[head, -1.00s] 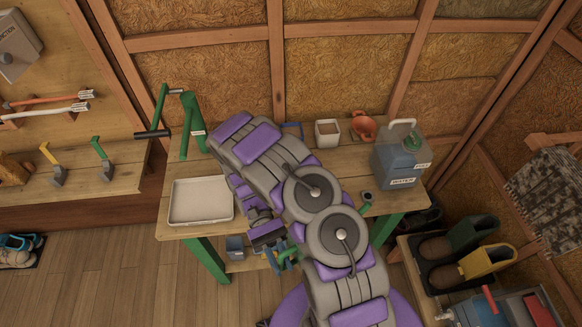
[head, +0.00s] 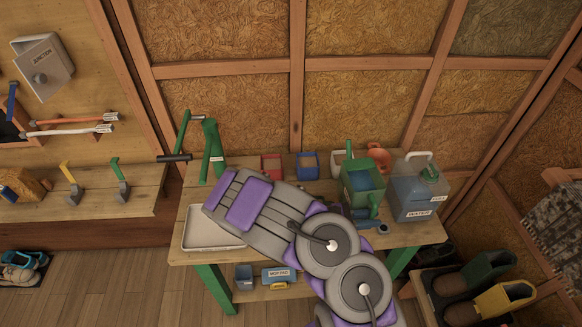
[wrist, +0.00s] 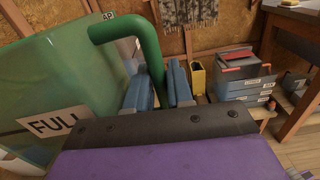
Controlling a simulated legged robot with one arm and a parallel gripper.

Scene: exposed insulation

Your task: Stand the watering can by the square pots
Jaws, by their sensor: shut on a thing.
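The green watering can (head: 362,186) is over the right part of the workbench, beside the blue water container. In the wrist view its green body (wrist: 45,85) fills the left, with a FULL label. My gripper (wrist: 160,88) has its blue fingers shut around the can's green handle (wrist: 128,27). The can looks roughly upright; I cannot tell whether its base touches the bench. The square pots stand in a row along the bench's back: a red one (head: 271,166), a blue one (head: 307,165) and a white one (head: 338,160), partly hidden by the can.
An orange round pot (head: 378,156) is behind the can. The blue water container (head: 414,192) stands close on its right. A pale tray (head: 209,232) lies at the bench's left, below a green stand (head: 211,150). My arm crosses the front of the bench.

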